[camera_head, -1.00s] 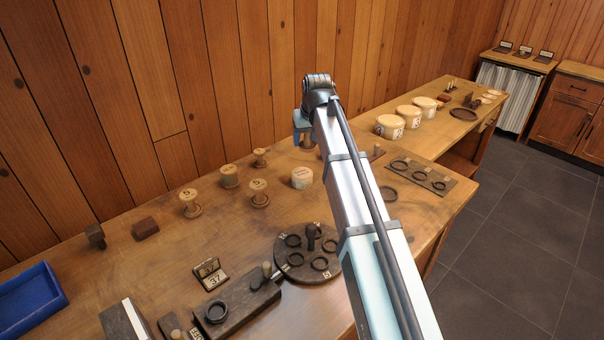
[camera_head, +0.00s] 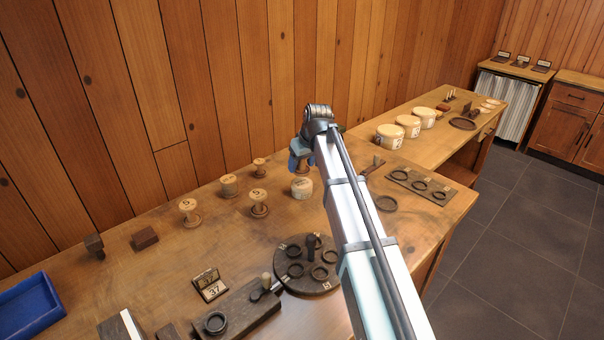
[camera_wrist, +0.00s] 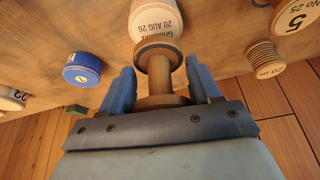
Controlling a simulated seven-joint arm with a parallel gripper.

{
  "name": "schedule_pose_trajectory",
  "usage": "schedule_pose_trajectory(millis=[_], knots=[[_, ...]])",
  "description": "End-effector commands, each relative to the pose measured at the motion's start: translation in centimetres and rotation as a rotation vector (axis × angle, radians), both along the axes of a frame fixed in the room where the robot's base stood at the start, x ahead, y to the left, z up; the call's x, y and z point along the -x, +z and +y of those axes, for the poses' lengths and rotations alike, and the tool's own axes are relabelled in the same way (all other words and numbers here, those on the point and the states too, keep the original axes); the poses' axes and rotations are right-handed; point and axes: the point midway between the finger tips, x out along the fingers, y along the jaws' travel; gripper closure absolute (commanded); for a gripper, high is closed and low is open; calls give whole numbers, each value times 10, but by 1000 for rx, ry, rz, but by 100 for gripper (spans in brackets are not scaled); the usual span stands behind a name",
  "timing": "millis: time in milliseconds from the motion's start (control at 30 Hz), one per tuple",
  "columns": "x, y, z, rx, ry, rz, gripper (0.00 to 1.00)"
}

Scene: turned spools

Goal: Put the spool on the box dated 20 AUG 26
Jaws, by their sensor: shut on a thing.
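My gripper (camera_wrist: 160,70) is shut on a wooden spool (camera_wrist: 157,76), with one blue finger on each side of its waist. In the head view my gripper (camera_head: 300,160) is just above the pale round box (camera_head: 302,190), with the held spool mostly hidden. In the wrist view the box (camera_wrist: 155,20) reads "20 AUG 26" and lies just beyond the spool's flanged end. The spool overlaps the box's edge there; I cannot tell whether they touch.
A round dark rack (camera_head: 308,281) stands in front. A ring board (camera_head: 420,184) and lidded tubs (camera_head: 390,136) are to the right. A blue tray (camera_head: 30,304) is at far left.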

Motion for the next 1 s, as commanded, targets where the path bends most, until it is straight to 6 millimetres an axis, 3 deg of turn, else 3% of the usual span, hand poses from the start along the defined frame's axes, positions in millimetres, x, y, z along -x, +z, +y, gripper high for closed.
schedule_pose_trajectory(millis=[400,800,833,1000], knots=[[0,-38,0,0,-1,1,68],[0,-42,0,0,-1,0,68],[0,-42,0,0,0,0,36],[0,-42,0,0,0,0,20]])
